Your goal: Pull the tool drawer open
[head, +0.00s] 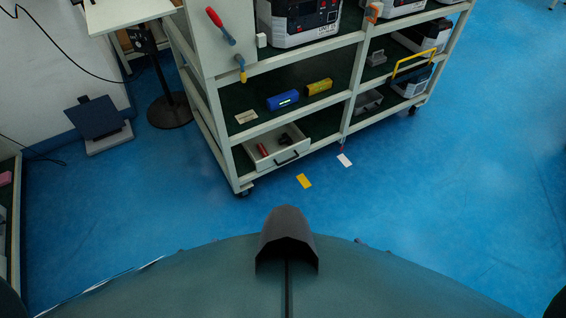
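The tool drawer (262,162) is a pale, shallow box low in the left bay of the rack cart, under the middle shelf. Its front faces me and carries a dark bar handle (287,158). Its inside shows from above, with a red item (263,149) and a dark item (285,139) in it. I cannot tell exactly how far it is pulled out. Neither of my grippers is in view, and nothing touches the handle.
The rack cart (227,139) stands on casters on blue floor. A blue box (283,100) and a yellow box (319,87) sit on its middle shelf. Yellow (304,181) and white (344,160) cards lie on the floor before it. A round-based stand (170,112) is left.

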